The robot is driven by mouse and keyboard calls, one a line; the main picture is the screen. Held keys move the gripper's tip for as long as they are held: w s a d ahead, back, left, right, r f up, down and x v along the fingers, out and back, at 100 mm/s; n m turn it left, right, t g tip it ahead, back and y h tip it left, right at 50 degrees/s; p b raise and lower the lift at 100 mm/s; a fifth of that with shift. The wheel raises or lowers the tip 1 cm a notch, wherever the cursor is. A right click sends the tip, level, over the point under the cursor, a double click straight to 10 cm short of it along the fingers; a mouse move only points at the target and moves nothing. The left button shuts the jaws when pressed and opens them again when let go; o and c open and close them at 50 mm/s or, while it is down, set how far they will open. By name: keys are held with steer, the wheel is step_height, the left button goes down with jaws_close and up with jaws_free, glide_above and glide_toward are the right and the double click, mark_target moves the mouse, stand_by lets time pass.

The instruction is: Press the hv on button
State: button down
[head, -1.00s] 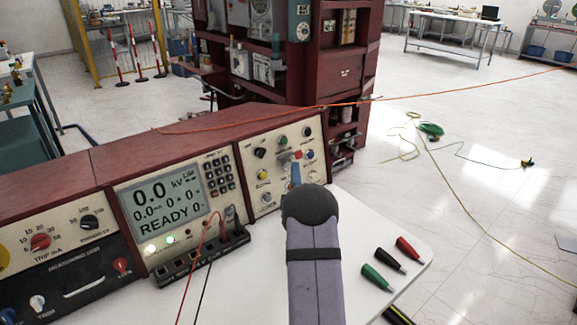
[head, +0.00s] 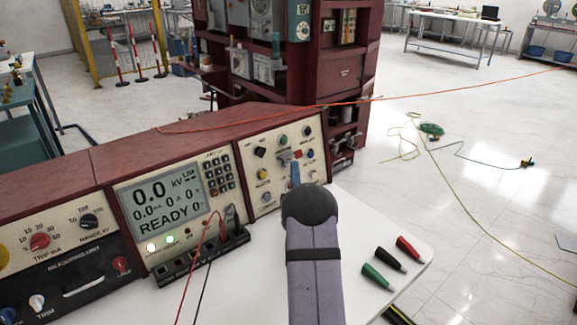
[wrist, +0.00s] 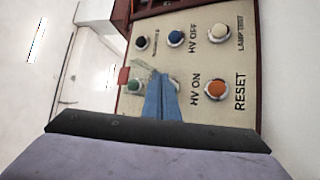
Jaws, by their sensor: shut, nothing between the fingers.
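The control panel (head: 285,165) carries several coloured buttons, seen close in the wrist view (wrist: 240,125). The HV ON label (wrist: 195,89) stands just right of my gripper's blue fingers in the wrist view; the button beside that label is hidden behind them. My gripper (wrist: 160,80) is shut and empty, its fingers reaching to the panel face. It also shows in the head view (head: 295,168). I cannot tell whether the tips touch a button. The blue button (wrist: 175,38) beside the HV OFF label, the orange RESET button (wrist: 217,89) and a green button (wrist: 134,86) lie around the fingers.
The display (head: 165,200) reads READY, left of the buttons. Red and black leads plug in below it. Green, black and red plugs (head: 390,260) lie on the white table. A dark red cabinet (head: 300,60) stands behind.

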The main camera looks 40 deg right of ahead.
steer(key=shift+w+f+b, duration=0.15)
steer(key=shift+w+b, duration=0.4)
steer(key=shift+w, duration=0.2)
stand_by(0.8)
steer(key=shift+s, duration=0.15)
stand_by(0.3)
steer(key=shift+s+r, duration=0.2)
steer(key=shift+s, duration=0.55)
steer(key=shift+s+r+p, duration=0.15)
steer(key=shift+s+r, duration=0.05)
steer(key=shift+s, duration=0.6)
steer(key=shift+s+r+p, duration=0.1)
steer(key=shift+s+r, duration=0.1)
steer(key=shift+s, duration=0.6)
steer(key=shift+s+r+p, duration=0.15)
steer(key=shift+s+r, duration=0.05)
steer(key=shift+s, duration=0.6)
